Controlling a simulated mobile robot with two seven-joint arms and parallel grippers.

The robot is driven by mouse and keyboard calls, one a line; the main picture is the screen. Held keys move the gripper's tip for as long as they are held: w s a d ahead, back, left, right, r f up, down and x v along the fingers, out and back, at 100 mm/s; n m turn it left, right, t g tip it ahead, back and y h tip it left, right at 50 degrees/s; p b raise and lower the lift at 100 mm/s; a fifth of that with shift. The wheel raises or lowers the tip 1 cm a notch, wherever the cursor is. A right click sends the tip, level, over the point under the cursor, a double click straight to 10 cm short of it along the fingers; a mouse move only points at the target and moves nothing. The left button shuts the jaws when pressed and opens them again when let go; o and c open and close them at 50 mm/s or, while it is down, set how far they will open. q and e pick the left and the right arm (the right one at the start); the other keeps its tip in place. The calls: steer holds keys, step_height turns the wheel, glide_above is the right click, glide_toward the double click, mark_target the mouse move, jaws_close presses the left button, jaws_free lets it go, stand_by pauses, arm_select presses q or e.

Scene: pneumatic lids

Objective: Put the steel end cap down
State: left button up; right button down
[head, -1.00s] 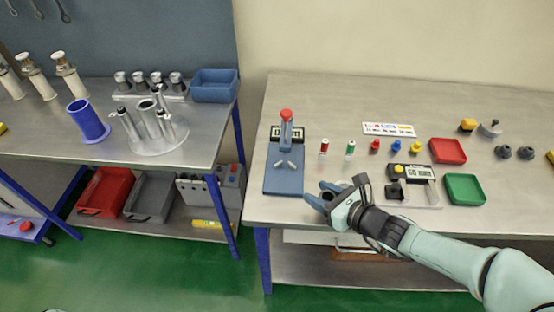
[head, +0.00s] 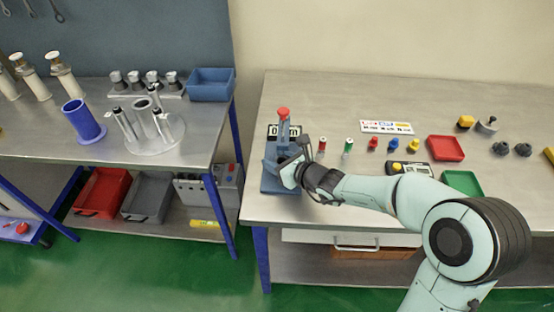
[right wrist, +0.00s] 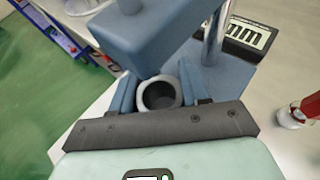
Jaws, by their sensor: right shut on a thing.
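The steel end cap (right wrist: 158,94) is a grey, hollow ring-like piece between the two blue fingers of my right gripper (right wrist: 157,88) in the right wrist view. The fingers are shut on its sides. In the head view my right gripper (head: 284,168) is over the base of the blue press-like stand (head: 268,186), and the cap is hidden there. The stand's blue head (right wrist: 150,32) is close above the cap in the right wrist view. I cannot tell whether the cap touches the base. My left gripper is out of view.
A display (head: 291,131) stands behind the blue stand. Red (head: 321,145) and green (head: 348,148) small cylinders stand to its right. A red tray (head: 445,149) and a green tray (head: 463,183) lie farther right. The bench front edge left of the forearm is clear.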

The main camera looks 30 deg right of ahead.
steer(key=shift+s+r, duration=0.1)
steer(key=shift+f, duration=0.2)
steer(key=c, duration=0.5)
jaws_free()
steer(key=shift+c, duration=0.2)
steer(key=shift+r, duration=0.2)
steer(key=p+v, duration=0.1)
steer(key=v, duration=1.1)
steer(key=shift+f+p, duration=0.1)
steer(key=shift+p, duration=0.25)
steer(key=shift+s, duration=0.1)
